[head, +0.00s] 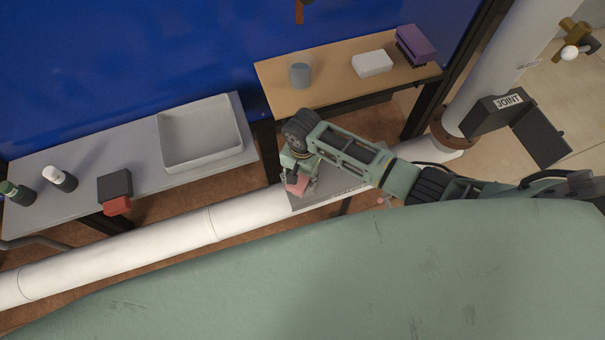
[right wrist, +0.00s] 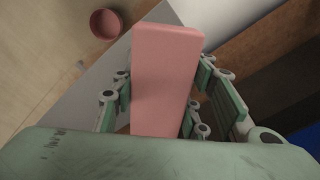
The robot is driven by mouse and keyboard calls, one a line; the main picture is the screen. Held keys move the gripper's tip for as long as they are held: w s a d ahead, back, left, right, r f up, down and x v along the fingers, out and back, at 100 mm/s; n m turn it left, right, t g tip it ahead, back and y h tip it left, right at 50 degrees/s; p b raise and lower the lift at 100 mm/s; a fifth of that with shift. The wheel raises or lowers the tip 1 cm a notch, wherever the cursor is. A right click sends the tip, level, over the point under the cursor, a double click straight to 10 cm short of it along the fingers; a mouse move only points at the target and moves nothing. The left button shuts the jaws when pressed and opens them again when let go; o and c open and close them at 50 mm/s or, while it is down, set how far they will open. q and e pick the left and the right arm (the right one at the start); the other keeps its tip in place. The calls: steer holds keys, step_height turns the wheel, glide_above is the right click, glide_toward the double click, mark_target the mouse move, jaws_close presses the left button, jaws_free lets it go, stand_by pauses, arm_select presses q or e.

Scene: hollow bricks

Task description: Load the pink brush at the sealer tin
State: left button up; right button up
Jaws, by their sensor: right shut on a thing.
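My right gripper (head: 299,178) is shut on a pink block-shaped thing (head: 296,186), which I take for the pink brush. It points down over a small grey surface (head: 330,191) beside the white pipe. In the right wrist view the pink brush (right wrist: 164,75) stands out between the green finger links. Its far end is blunt, and I cannot see bristles. A round, dark pink, open-looking thing (right wrist: 105,24) lies apart from it at the upper left. I cannot tell whether that is the sealer tin. My left gripper is not in view.
A grey shelf (head: 75,158) at left holds a tray (head: 200,130), two small containers and a black-and-red block (head: 115,184). A wooden table (head: 335,72) holds a glass (head: 300,72), a white block (head: 372,63) and a purple thing (head: 415,45). The white pipe (head: 150,242) crosses below.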

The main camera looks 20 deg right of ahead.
steer(key=shift+f, duration=0.5)
stand_by(0.6)
steer(key=shift+s+f, duration=0.1)
stand_by(1.8)
step_height(320, 180, up, 7)
steer(key=p, duration=0.8)
steer(key=shift+p, duration=0.35)
stand_by(0.7)
